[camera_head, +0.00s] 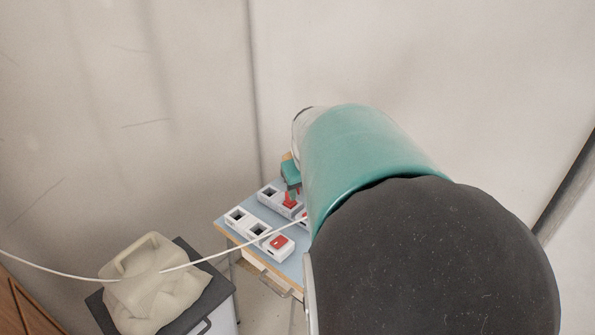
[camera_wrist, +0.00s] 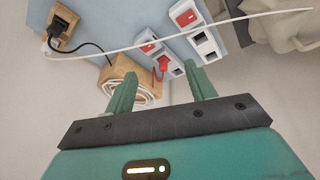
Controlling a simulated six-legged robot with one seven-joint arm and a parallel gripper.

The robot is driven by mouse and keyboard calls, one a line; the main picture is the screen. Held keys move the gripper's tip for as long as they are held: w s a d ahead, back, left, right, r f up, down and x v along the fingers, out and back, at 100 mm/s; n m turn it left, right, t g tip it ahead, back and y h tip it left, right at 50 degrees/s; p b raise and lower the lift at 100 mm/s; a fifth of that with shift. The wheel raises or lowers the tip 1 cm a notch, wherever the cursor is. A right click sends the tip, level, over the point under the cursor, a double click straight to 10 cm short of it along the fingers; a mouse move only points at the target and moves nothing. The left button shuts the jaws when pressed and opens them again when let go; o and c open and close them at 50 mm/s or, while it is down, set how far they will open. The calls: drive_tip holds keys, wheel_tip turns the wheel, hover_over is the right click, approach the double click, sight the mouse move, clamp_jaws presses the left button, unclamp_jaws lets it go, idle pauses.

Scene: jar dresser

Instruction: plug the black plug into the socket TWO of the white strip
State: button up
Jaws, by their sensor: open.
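A black plug (camera_wrist: 60,23) appears to sit in a wooden block at the upper left of the wrist view, with a black cable curving from it. It is hidden in the head view. Two white strips lie side by side on the blue tabletop. One strip (camera_head: 257,229) has two empty dark sockets and a red switch; it also shows in the wrist view (camera_wrist: 203,38). The other (camera_head: 270,193) holds a red plug (camera_wrist: 161,64). Socket labels are unreadable. My gripper (camera_wrist: 159,69) is open, with nothing seen between its teal fingers; its fingertips show near the red plug.
A wooden holder (camera_wrist: 118,72) with coiled white cable stands beside the strips. A white cable (camera_wrist: 170,40) stretches across the view in front of the strips. Walls stand behind the table.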

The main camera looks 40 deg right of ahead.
drive_tip(key=s+d+f+m, duration=0.1)
drive_tip(key=s+d+f, duration=0.25)
drive_tip(key=d, duration=0.55)
drive_tip(key=s+d+f+m, duration=0.1)
drive_tip(key=s+d+f, duration=0.1)
drive_tip(key=s+d, duration=0.5)
drive_tip(key=s+d+f+m, duration=0.2)
drive_tip(key=d+f, duration=0.1)
drive_tip(key=d, duration=0.8)
drive_tip(key=x, duration=0.9)
drive_tip(key=s+x, duration=0.1)
drive_tip(key=x, duration=0.4)
drive_tip(key=shift+w+d+f, duration=0.1)
drive_tip(key=shift+d+f, duration=0.05)
drive_tip(key=shift+d, duration=0.3)
drive_tip(key=c, duration=1.1)
drive_tip(key=shift+o, duration=0.2)
